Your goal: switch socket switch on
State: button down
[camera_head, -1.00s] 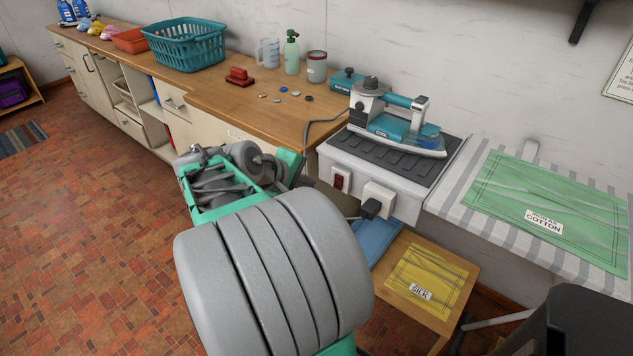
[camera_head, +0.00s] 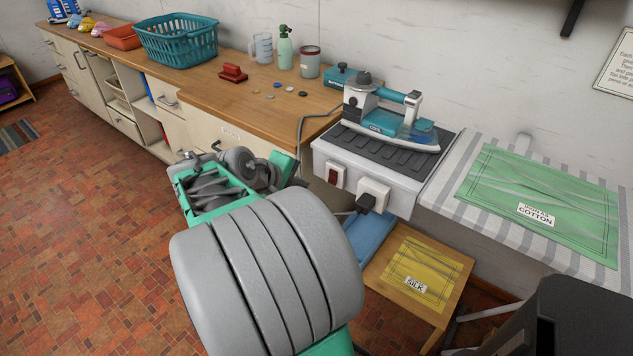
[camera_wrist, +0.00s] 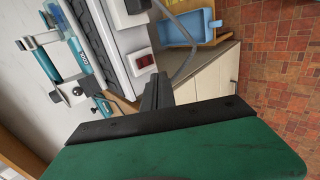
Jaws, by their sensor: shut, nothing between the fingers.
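The socket switch is a small red rocker (camera_head: 335,176) in a white plate on the front of a white iron-stand box (camera_head: 400,190). In the wrist view the red switch (camera_wrist: 145,62) lies just beyond and slightly left of the fingertips. My gripper (camera_wrist: 158,82) has its dark fingers together, empty, pointing at the box front beside the switch. A small gap seems to separate them, but contact cannot be judged. In the head view the fingers are mostly hidden by my arm. A black plug (camera_head: 366,202) sits in the white socket right of the switch.
A teal iron (camera_head: 390,125) rests on the box's ribbed top. A grey cord (camera_head: 301,135) hangs at the box's left side. A wooden counter (camera_head: 235,108) adjoins on the left. A blue tray (camera_wrist: 185,28) and a low stool with yellow cloth (camera_head: 420,270) are below.

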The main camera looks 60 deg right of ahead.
aim_at(332, 178)
jog(key=x, duration=0.4)
jog(key=d+r+x, duration=0.1)
jog(key=x, duration=0.3)
jog(key=b+x, duration=0.1)
jog(key=x, duration=0.3)
jog(key=shift+s+d+r, duration=0.15)
jog(key=shift+s+d, duration=0.1)
jog(key=shift+d, duration=0.3)
jog(key=shift+d, duration=0.15)
jog(key=shift+r+p, duration=0.8)
jog(key=shift+r, duration=0.05)
jog(key=shift+f, duration=0.1)
